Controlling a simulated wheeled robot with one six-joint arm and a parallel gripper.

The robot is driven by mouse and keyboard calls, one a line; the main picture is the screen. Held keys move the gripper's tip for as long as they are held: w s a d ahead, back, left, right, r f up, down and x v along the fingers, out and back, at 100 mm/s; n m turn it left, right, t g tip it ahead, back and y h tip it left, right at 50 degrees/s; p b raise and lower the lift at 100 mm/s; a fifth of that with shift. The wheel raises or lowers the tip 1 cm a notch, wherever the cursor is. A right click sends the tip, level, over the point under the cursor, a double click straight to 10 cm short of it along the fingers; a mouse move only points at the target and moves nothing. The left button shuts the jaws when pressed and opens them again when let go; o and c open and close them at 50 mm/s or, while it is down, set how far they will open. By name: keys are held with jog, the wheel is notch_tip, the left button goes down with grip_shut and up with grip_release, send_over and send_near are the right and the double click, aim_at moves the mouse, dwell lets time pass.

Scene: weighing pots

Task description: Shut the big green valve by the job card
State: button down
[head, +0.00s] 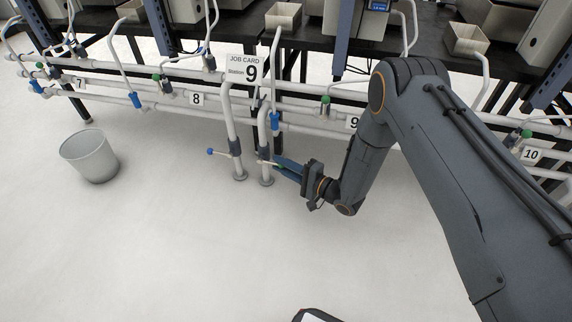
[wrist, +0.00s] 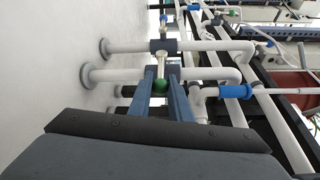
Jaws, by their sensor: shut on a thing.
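The job card (head: 245,72), marked Station 9, hangs above two upright white floor pipes. The right pipe (head: 263,130) carries a large valve whose pale lever lies across the pipe, towards my gripper. My gripper (head: 279,164) is beside this pipe. In the wrist view my gripper (wrist: 165,78) has its two blue fingers shut on the lever's end, with the green knob (wrist: 160,86) between them. The fingers hide the knob in the head view. The left pipe has a similar valve with a blue-knobbed lever (head: 211,151) pointing left; that blue knob also shows in the wrist view (wrist: 163,18).
Horizontal pipes with small green and blue valves run behind, labelled 7, 8 (head: 197,98), 9 (head: 353,122) and 10 (head: 531,155). A grey bin (head: 90,156) stands at left.

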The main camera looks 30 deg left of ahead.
jog(key=shift+a, duration=0.1)
jog(key=c, duration=1.6)
grip_release()
jog(key=shift+c, duration=0.2)
jog(key=shift+d, duration=0.2)
jog(key=shift+d, duration=0.25)
jog(key=s+d+p, duration=0.1)
jog(key=d+p, duration=0.2)
jog(key=d, duration=0.4)
jog(key=shift+s+r, duration=0.15)
